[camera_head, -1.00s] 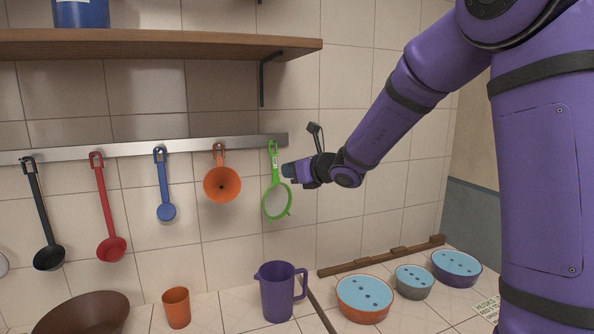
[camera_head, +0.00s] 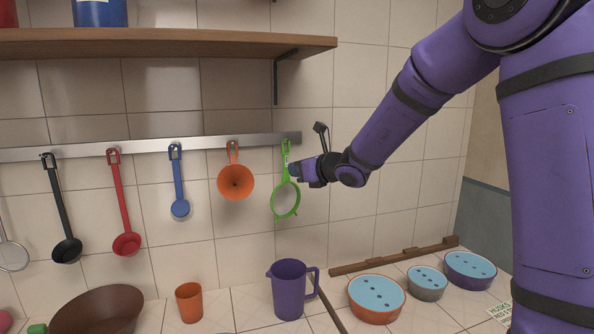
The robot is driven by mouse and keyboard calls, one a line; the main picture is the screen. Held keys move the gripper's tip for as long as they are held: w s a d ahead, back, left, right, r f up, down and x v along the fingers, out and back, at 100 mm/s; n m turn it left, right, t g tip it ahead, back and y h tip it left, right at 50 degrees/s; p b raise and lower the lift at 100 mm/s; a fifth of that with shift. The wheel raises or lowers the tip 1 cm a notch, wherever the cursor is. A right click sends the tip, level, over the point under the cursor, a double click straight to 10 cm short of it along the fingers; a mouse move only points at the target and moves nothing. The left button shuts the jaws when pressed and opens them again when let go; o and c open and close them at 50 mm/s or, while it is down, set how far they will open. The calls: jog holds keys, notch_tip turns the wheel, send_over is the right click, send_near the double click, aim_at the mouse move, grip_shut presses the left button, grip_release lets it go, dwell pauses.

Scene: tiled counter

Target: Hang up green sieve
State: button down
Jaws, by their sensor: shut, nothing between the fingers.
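The green sieve (camera_head: 285,202) hangs near the right end of the metal rail (camera_head: 210,143) on the wall. The top of its handle is at the rail, and its round hoop hangs below against the tiles. My gripper (camera_head: 294,171) is just right of the handle's lower part, pointing left, and overlaps its edge in the picture. The gripper is shut with nothing held. I cannot tell whether its fingertips touch the handle. The exact contact between handle and rail is too small to make out.
A wooden shelf (camera_head: 165,46) is above. A purple jug (camera_head: 288,290) and several bowls stand on the counter below.

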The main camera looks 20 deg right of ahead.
jog(key=w, duration=0.7)
jog(key=shift+w, duration=0.15)
dwell(3.4)
jog(key=shift+s, duration=1.35)
dwell(2.4)
